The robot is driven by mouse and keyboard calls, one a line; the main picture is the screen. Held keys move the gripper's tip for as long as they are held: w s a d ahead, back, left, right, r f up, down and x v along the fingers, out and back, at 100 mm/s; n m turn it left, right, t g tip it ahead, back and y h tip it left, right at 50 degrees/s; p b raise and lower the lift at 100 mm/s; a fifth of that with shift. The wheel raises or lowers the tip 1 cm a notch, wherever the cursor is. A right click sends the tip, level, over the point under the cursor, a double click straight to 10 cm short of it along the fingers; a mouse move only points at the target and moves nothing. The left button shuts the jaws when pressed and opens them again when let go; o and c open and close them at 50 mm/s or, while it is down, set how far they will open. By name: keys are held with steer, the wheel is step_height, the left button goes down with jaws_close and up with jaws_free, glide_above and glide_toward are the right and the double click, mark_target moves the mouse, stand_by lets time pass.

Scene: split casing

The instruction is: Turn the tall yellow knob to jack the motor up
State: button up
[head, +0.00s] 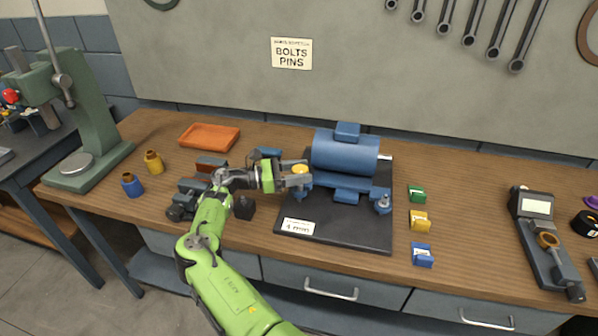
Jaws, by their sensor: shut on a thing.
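The blue motor (345,153) sits on a black base plate (345,228) on the wooden bench, its shaft end pointing right. The yellow knob (300,169) stands at the motor's left side, on a blue part. My gripper (300,176) reaches in from the left and is shut on the yellow knob; the fingers hide part of it. A bolt (383,203) stands at the motor's front right foot. A white label lies on the plate's front left corner. Any gap under the motor is too small to tell.
Green (417,193), yellow (419,220) and blue (422,254) small boxes stand right of the plate. An orange tray (209,136) and two small jars are at the left. A dark grey device (545,240) lies at the right. Dark tools lie beside my arm.

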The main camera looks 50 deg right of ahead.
steer(key=shift+s, duration=0.15)
steer(key=o, duration=0.9)
steer(key=shift+s, duration=0.1)
steer(key=shift+o, duration=0.2)
steer(key=v, duration=1.2)
steer(key=shift+b, duration=0.35)
